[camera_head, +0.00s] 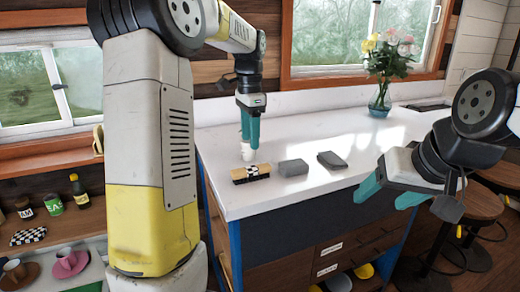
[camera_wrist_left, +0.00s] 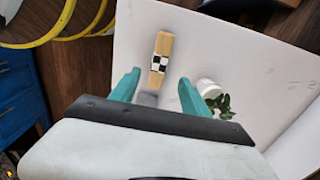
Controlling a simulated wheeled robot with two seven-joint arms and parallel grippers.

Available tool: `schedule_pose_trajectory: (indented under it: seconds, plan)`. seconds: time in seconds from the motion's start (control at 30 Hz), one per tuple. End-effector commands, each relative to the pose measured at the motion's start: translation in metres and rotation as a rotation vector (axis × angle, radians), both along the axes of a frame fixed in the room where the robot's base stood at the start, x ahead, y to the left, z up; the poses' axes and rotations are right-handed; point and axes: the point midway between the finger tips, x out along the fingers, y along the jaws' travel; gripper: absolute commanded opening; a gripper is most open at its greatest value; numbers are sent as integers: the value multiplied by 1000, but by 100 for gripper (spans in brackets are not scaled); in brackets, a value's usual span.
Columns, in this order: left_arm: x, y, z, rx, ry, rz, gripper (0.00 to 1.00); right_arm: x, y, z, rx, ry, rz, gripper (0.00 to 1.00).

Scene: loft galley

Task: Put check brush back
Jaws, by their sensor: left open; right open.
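The check brush (camera_head: 251,173) has a pale wooden body, a black-and-white check band and dark bristles below. It lies on the white counter near its left front edge. My left gripper (camera_head: 250,138) points down above the counter, behind the brush in the head view, open and empty. In the left wrist view the brush (camera_wrist_left: 161,60) shows ahead of the open fingers (camera_wrist_left: 159,78), apart from them. My right gripper (camera_head: 385,190) is open and empty in front of the counter at the right.
A grey block (camera_head: 293,168) and a darker grey block (camera_head: 331,160) lie right of the brush. A small white object (camera_head: 247,152) stands behind it. A flower vase (camera_head: 380,100) is further back. A checkered item (camera_head: 27,237) lies on the left shelf, near bottles and cups.

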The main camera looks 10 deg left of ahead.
Motion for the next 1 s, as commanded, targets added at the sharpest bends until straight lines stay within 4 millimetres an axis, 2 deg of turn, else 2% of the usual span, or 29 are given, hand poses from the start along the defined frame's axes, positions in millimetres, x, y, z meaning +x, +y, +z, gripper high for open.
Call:
schedule_pose_trajectory:
  seconds: [0.13, 0.23, 0.33, 0.47, 0.6, 0.7, 0.83, 1.0]
  plan:
    - [-8, 0, 12, -7, -18, 25, 54, 0, 0, 0, 0, 0, 0, 67]
    - [-29, -1, 24, -29, -62, 96, 54, 0, 0, 0, 0, 0, 0, 67]
    - [-64, -2, 36, -72, -132, 215, 54, 0, 0, 0, 0, 0, 0, 67]
    - [-117, -6, 41, -151, -227, 401, 54, 0, 0, 0, 0, 0, 0, 67]
    - [-171, -12, 35, -252, -314, 597, 54, 0, 0, 0, 0, 0, 0, 67]
    - [-203, -16, 24, -322, -359, 717, 54, 0, 0, 0, 0, 0, 0, 67]
    - [-229, -21, 10, -393, -397, 829, 54, 0, 0, 0, 0, 0, 0, 67]
    - [-242, -23, 1, -433, -413, 891, 54, 0, 0, 0, 0, 0, 0, 67]
